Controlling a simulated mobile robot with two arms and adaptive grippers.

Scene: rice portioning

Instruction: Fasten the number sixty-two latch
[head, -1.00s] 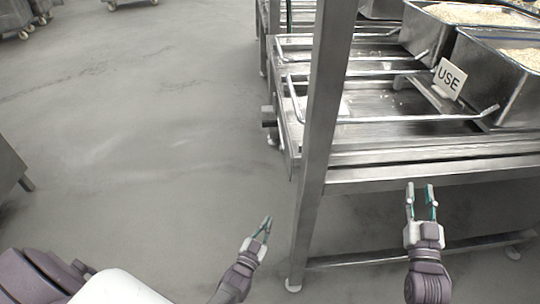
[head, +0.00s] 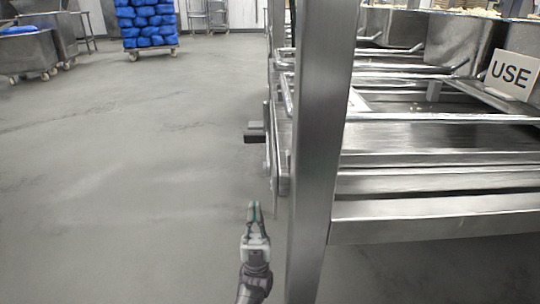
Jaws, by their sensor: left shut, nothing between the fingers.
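My left gripper (head: 254,212) is shut and empty. It is low in the head view, just left of the steel frame's upright post (head: 318,140) and in front of it. No latch marked sixty-two can be made out. A small dark block-like fitting (head: 255,132) sticks out from the left side of the steel frame, above and beyond my left gripper; I cannot tell what it is. My right gripper is not in view.
The steel table (head: 430,184) with rails fills the right side. A white USE sign (head: 512,74) stands on it by the metal bins. Grey floor (head: 120,190) is open on the left. A cart stacked with blue bags (head: 146,22) and steel tubs (head: 28,50) stand far back.

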